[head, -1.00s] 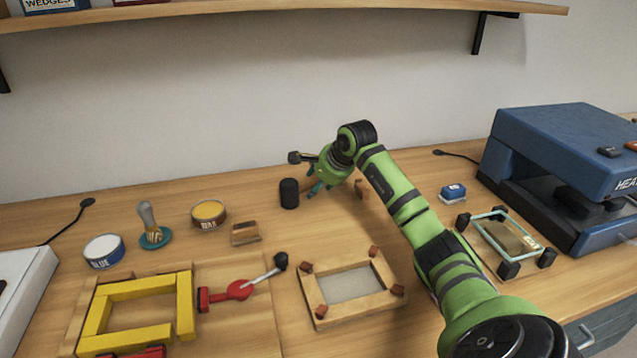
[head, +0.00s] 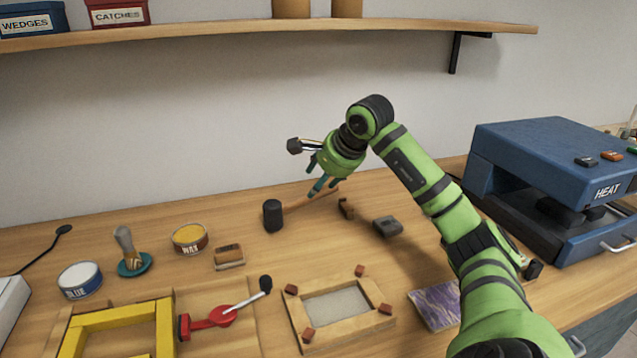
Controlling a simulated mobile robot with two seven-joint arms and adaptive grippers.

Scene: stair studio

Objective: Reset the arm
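My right arm comes in from the lower right and reaches over the bench. Its gripper (head: 325,184) has teal fingers that look spread, above and beside the wooden handle of a black-headed mallet (head: 273,216). The mallet lies on the bench and the fingers overlap its handle in the picture; I see no clear grasp. The fingertips are partly seen against the handle. My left gripper is not in view.
A wooden frame (head: 295,314), a red toggle clamp (head: 222,316), a wax tin (head: 190,238), a blue tin (head: 80,280) and a grey block (head: 387,226) stand around. A blue heat press (head: 550,150) is at right. A shelf (head: 250,29) runs above.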

